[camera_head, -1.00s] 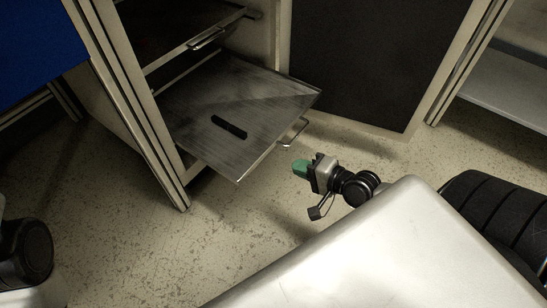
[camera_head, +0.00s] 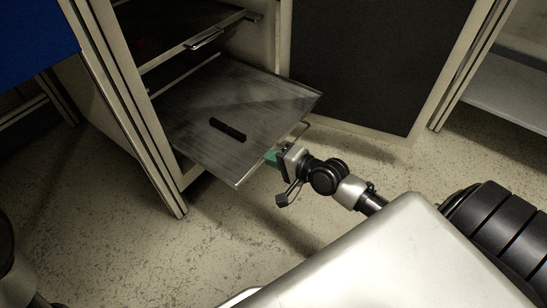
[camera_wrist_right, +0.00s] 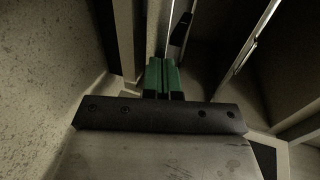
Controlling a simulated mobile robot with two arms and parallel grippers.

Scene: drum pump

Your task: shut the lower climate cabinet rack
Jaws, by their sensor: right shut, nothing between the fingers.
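The lower rack (camera_head: 205,125) of the climate cabinet (camera_head: 118,75) is a metal tray pulled well out of the cabinet, with a dark bar (camera_head: 228,130) lying on it. A wire handle (camera_head: 303,130) shows at its front edge. My right gripper (camera_head: 270,158) has green fingertips and is at the rack's front edge, beside the handle; I cannot tell whether it touches. In the right wrist view its green fingers (camera_wrist_right: 161,75) are shut together with nothing between them. My left gripper is not in view.
An upper rack (camera_head: 185,40) with its own handle sits inside the cabinet. The dark-panelled open door (camera_head: 360,65) stands to the right of the lower rack. A pale shelf (camera_head: 510,95) is at the far right. Speckled floor (camera_head: 130,235) in front is clear.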

